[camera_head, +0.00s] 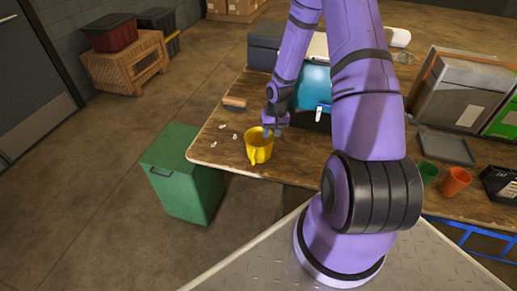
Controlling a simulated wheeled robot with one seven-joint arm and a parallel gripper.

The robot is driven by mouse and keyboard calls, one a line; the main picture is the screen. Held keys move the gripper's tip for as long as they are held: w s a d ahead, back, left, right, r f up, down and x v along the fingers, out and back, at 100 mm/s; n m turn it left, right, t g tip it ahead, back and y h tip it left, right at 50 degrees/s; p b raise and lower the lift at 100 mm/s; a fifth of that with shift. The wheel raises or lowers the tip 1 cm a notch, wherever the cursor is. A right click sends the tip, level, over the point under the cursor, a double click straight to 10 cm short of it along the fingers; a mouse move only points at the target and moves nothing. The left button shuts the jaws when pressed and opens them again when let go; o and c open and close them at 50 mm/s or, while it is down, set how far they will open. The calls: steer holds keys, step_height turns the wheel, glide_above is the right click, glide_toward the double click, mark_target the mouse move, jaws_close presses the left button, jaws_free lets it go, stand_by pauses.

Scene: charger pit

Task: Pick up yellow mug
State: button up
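The yellow mug (258,150) stands on the near left part of the wooden table (215,153), close to its front edge. Its open top and a handle on the near side show. My gripper (273,131) points down at the mug's far right rim and overlaps it in this view. The fingertips are small and partly hidden behind the rim, so I cannot tell whether they touch the mug or how far apart they are.
Several small white scraps (221,125) and a brown block (235,103) lie left of the mug. A green bin (183,170) stands beside the table. A green cup (428,172), an orange cup (455,181) and a grey tray (446,147) are at right.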

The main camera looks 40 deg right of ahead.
step_height(320, 180, down, 5)
steer(key=shift+d+r, duration=0.1)
stand_by(0.3)
jaws_close()
